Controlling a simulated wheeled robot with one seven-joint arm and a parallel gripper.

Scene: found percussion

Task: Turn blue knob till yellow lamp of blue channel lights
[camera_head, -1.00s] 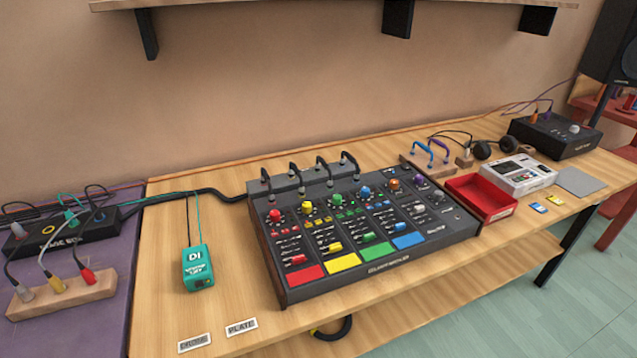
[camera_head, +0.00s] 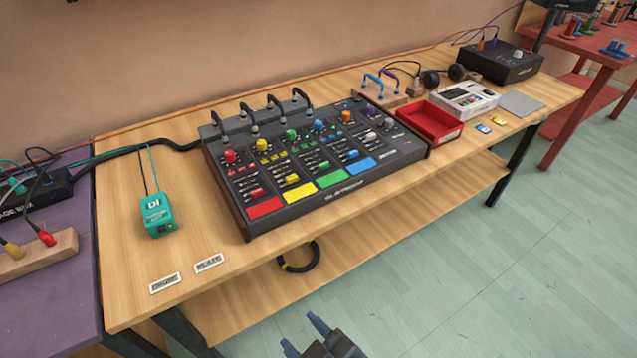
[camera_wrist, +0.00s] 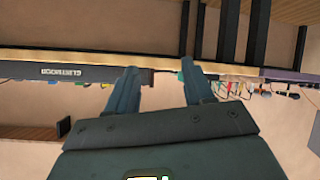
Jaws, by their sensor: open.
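The mixer (camera_head: 285,214) stands on the wooden table in the head view, with red, yellow, green and blue channels. The blue knob (camera_head: 319,125) tops the blue channel, above its blue fader and blue pad (camera_head: 360,164). I cannot make out a yellow lamp or whether it is lit. My gripper (camera_head: 304,334) shows at the bottom edge of the head view, in front of the table and apart from the mixer. Its two fingers are spread and empty. In the wrist view my gripper (camera_wrist: 158,80) is also open, and the mixer's front edge (camera_wrist: 70,73) shows beyond it.
A teal DI box (camera_head: 157,215) and two labels lie left of the mixer. A red tray (camera_head: 430,123) and a white device (camera_head: 464,101) stand right of it. Cables arch over the mixer's back. A lower shelf (camera_head: 300,290) runs under the table; floor in front is clear.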

